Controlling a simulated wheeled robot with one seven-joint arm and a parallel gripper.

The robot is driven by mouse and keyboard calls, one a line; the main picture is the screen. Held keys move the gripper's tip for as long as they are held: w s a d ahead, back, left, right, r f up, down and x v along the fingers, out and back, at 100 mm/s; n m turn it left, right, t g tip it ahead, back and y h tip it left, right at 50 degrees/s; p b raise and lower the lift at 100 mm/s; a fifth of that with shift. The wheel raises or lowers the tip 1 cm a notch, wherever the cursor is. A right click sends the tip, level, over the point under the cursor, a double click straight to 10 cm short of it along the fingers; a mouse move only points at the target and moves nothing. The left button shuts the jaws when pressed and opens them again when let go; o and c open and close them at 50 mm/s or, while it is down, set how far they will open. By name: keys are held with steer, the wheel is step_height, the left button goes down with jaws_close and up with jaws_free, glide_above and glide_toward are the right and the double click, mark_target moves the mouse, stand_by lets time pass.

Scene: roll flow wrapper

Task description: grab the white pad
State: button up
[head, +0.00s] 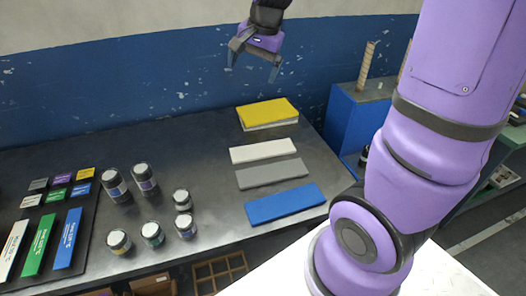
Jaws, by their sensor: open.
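The white pad (263,151) is a flat, thin block lying on the dark table. It lies between a grey pad (271,173) nearer me and a yellow pad (267,112) farther back. The yellow pad lies on top of another pale, whitish piece (272,126). A blue pad (285,204) lies nearest me in this row. My gripper (253,72) is open and empty. It hangs in the air in front of the blue wall, above and apart from the pads. Nothing hides the white pad.
Several dark jars (143,178) with pale lids stand left of the pads. Small colored boxes and long white, green and blue boxes (67,238) lie on a dark mat at far left. A blue cabinet (347,125) stands right of the table. The table behind the jars is clear.

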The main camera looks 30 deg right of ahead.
steer(key=w+d+f+m+g, duration=0.1)
steer(key=w+d+f+m, duration=0.15)
steer(key=w+f, duration=0.3)
steer(key=w+d+f+m, duration=0.2)
steer(key=w+f+m, duration=0.15)
steer(key=f, duration=0.35)
steer(key=m+g+h, duration=0.2)
steer(key=m, duration=0.4)
glide_above(263, 149)
step_height(263, 149, down, 18)
steer(key=f, duration=0.5)
steer(key=shift+w+a, duration=0.2)
steer(key=shift+a, duration=0.05)
steer(key=shift+s+d+f, duration=0.1)
steer(key=shift+f, duration=1.2)
steer(key=shift+s+d+f, duration=0.1)
steer(key=shift+f, duration=1.2)
steer(key=c, duration=0.6)
steer(key=shift+r, duration=0.1)
